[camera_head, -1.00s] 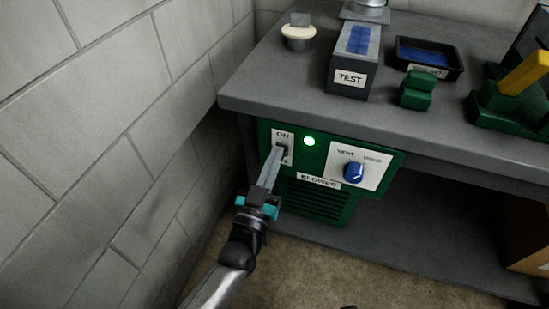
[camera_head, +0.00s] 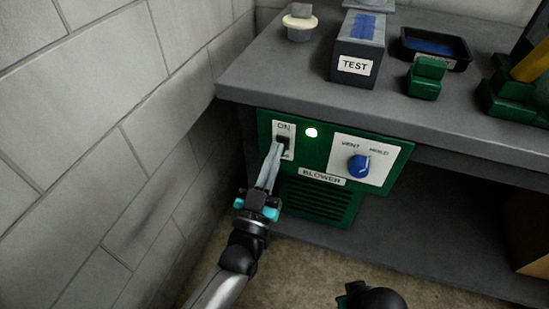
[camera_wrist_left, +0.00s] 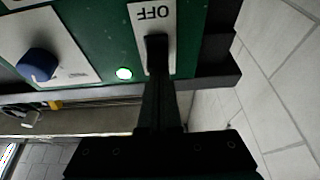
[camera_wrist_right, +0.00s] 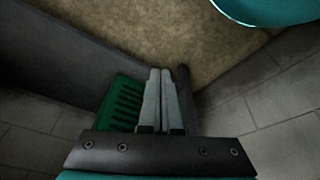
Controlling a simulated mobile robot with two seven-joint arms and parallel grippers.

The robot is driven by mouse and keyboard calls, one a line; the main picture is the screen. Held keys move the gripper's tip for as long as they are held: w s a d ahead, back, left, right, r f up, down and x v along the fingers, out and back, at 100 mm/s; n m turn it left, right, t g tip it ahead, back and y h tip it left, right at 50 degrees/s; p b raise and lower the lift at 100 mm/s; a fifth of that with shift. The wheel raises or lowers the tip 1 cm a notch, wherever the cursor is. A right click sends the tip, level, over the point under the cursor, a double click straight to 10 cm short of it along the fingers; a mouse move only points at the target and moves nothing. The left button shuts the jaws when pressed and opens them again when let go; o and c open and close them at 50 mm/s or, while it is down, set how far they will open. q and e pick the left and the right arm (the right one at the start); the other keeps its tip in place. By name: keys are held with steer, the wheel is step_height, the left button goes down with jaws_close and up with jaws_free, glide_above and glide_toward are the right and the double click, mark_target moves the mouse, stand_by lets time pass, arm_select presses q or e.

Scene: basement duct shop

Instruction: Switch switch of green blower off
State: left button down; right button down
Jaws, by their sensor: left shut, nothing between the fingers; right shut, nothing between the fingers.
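The green blower (camera_head: 335,197) hangs under the bench, with a BLOWER label and a slotted grille. Its white switch plate reads ON at the top, and the dark switch (camera_head: 284,141) sits in the middle. The left wrist view shows the OFF lettering (camera_wrist_left: 153,12) upside down. The round lamp (camera_head: 311,132) beside the plate glows green. My left gripper (camera_head: 277,148) is shut and empty, its tips at the switch and partly covering it; contact and the switch's position cannot be told. My right gripper (camera_wrist_right: 160,73) is shut and empty, pointing toward the floor.
A blue knob (camera_head: 359,165) sits on the white panel to the right of the switch. The bench top (camera_head: 285,85) overhangs the blower and carries a TEST box (camera_head: 354,66), a black tray (camera_head: 436,48) and green blocks (camera_head: 427,78). A block wall (camera_head: 120,130) stands close on the left.

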arm_select(q)
steer(key=shift+f+t+b, duration=0.5)
steer(key=shift+f+b, duration=0.15)
steer(key=shift+b, duration=0.55)
arm_select(e)
step_height(320, 180, up, 6)
steer(key=w+t, duration=0.1)
steer(key=shift+f, duration=0.1)
